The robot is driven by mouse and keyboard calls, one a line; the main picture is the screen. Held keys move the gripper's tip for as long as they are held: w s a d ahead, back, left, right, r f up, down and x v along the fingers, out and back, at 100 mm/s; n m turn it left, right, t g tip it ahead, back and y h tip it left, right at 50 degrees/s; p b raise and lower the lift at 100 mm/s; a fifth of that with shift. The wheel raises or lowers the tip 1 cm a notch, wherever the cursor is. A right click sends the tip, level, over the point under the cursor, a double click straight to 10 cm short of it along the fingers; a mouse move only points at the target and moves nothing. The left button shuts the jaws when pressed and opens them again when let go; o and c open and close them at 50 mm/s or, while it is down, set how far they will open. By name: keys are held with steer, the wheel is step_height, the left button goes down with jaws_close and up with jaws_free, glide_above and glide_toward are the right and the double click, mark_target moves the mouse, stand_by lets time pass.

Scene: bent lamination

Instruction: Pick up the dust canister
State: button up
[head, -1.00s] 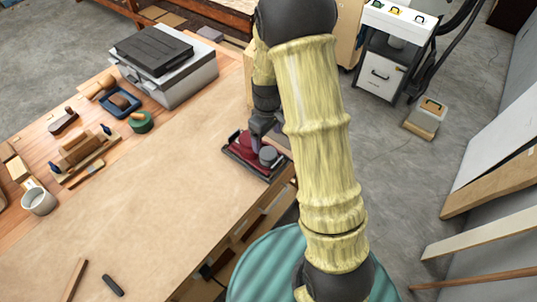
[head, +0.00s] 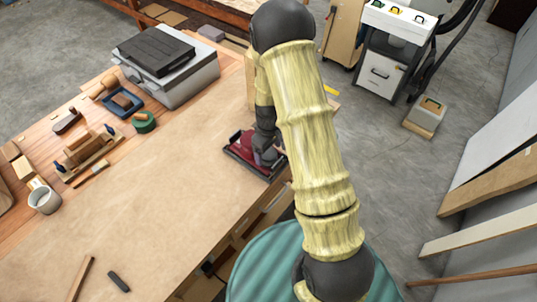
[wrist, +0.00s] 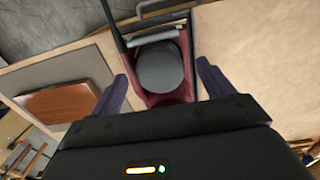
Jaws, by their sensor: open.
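The dust canister (wrist: 160,68) is a dark grey round cylinder at the rear of a dark red sander (wrist: 155,25). The wrist view shows it from above. My gripper (wrist: 162,72) is open, with one purple-grey finger on each side of the canister and a visible gap to both. I cannot tell how low the fingertips are against it. In the head view the sander (head: 238,146) sits in a dark frame near the bench's right edge. My gripper (head: 266,152) is over its right part and hides most of the canister.
The bench top (head: 170,190) is clear in the middle. A grey case (head: 178,78), a blue tray (head: 122,103), a green tape roll (head: 144,122) and a white mug (head: 44,199) stand on the left. A brown block (wrist: 58,102) lies left of my gripper in the wrist view.

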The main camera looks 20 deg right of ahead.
steer(key=shift+f, duration=0.8)
steer(key=c, duration=1.2)
